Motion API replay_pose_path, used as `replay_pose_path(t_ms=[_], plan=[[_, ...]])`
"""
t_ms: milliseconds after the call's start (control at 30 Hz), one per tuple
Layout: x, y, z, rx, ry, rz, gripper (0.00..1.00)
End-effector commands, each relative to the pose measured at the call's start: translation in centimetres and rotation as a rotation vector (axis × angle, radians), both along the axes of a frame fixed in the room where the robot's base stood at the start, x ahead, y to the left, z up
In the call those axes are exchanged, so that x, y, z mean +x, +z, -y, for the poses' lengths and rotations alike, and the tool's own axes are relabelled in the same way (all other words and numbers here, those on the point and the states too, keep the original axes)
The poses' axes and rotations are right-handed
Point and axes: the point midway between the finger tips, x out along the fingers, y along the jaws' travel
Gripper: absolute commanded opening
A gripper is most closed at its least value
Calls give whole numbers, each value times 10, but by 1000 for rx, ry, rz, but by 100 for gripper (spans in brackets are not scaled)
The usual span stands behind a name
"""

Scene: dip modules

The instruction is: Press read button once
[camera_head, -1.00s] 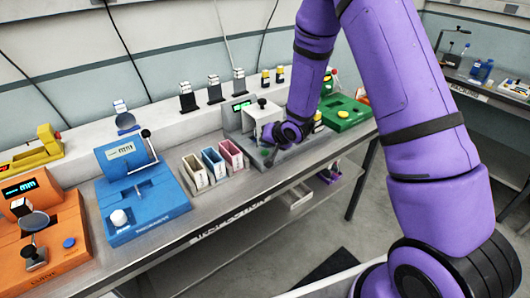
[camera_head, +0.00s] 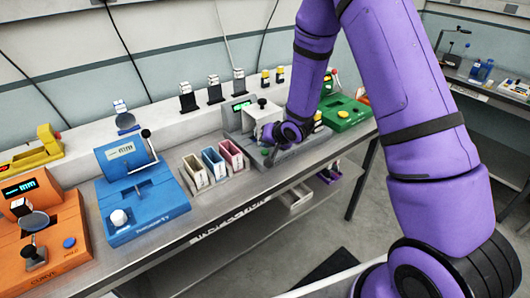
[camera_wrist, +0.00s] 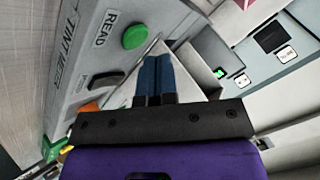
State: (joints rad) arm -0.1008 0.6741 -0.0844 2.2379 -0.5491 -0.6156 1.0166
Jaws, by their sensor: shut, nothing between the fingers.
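The read button is a round green button (camera_wrist: 135,37) beside a "READ" label (camera_wrist: 105,28) on the grey tint meter (camera_wrist: 85,60) in the wrist view. The button also shows in the head view as a small green spot (camera_head: 265,152). My gripper (camera_wrist: 155,62) has its blue fingers together with nothing between them. In the wrist view the fingertips appear just below the button, with a visible gap in the picture; their height above the panel is hard to judge. In the head view my wrist hangs over the tint meter (camera_head: 233,125) and hides part of it.
Three small bins, cream (camera_head: 194,172), blue (camera_head: 213,163) and pink (camera_head: 231,155), stand left of the meter. A blue device (camera_head: 145,210) and an orange one (camera_head: 60,245) are farther left. A green device (camera_head: 345,115) is close on the right.

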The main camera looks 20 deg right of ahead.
Motion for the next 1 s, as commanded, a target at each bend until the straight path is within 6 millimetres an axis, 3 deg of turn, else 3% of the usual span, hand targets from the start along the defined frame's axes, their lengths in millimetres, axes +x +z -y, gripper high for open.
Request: replay_pose_path(t_ms=[1000], plan=[[0,-9,0,0,0,0,0]])
